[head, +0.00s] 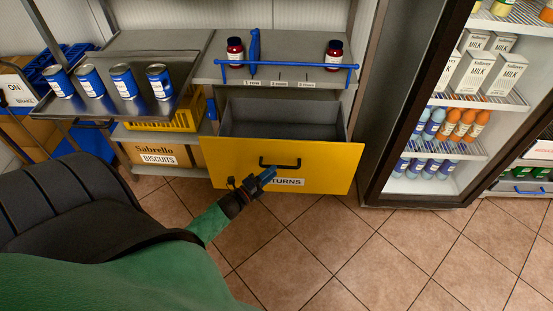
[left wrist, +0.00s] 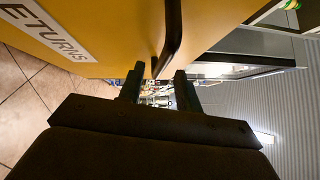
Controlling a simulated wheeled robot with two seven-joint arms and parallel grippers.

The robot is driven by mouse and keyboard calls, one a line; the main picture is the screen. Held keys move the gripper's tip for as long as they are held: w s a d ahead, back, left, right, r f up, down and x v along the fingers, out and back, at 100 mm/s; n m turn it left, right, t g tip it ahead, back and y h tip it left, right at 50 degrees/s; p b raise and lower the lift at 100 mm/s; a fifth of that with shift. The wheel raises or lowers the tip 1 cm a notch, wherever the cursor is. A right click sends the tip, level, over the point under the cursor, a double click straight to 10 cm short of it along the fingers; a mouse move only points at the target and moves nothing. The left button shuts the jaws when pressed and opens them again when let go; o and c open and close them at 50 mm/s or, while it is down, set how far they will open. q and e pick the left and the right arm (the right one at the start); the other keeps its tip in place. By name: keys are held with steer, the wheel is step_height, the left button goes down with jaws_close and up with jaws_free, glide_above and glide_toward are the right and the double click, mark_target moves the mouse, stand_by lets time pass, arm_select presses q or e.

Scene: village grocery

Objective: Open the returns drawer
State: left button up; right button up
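The returns drawer has a yellow front (head: 335,160) with a black bar handle (head: 280,164) and a label ending in "TURNS". It stands pulled out, and its grey inside (head: 285,120) shows empty. My left gripper (head: 270,174) is at the drawer front, just below the handle and over part of the label. In the left wrist view, the two fingers (left wrist: 159,78) are apart with a clear gap. The dark handle (left wrist: 171,35) is just ahead of them, its lower end near the gap. I cannot tell whether they touch. My right gripper is not in view.
Above the drawer, a shelf (head: 225,75) holds two dark red jars and a blue rail (head: 300,66). Left are a metal tray (head: 180,108) with several blue cans and a biscuits box (head: 160,156). An open-fronted milk fridge (head: 372,190) stands right. The tiled floor (head: 330,250) in front is clear.

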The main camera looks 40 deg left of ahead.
arm_select(q)
steer(key=shift+v, duration=1.7)
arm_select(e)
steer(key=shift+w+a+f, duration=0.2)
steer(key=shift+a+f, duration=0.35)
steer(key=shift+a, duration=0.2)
arm_select(q)
steer(key=s+d+f+n+g+y, duration=0.1)
steer(key=s+d+n+g+y, duration=0.25)
steer(key=d+n, duration=0.3)
steer(key=s+d+f+n+g+y, duration=0.2)
steer(key=s+d+n+g, duration=0.1)
steer(key=d+n+g, duration=0.3)
steer(key=s+d+r+n+g+h, duration=0.1)
steer(key=s+d+r+n+g, duration=0.1)
steer(key=s+d, duration=0.4)
steer(key=s+d+r+n+g+h, duration=0.1)
steer(key=s+d+r+n+g, duration=0.2)
steer(key=s, duration=0.7)
steer(key=d+n+g, duration=0.2)
steer(key=d, duration=0.2)
steer(key=shift+d+r+n+h+p, duration=0.25)
steer(key=shift+d+n+h+p, duration=0.05)
steer(key=shift+n+h+p, duration=0.1)
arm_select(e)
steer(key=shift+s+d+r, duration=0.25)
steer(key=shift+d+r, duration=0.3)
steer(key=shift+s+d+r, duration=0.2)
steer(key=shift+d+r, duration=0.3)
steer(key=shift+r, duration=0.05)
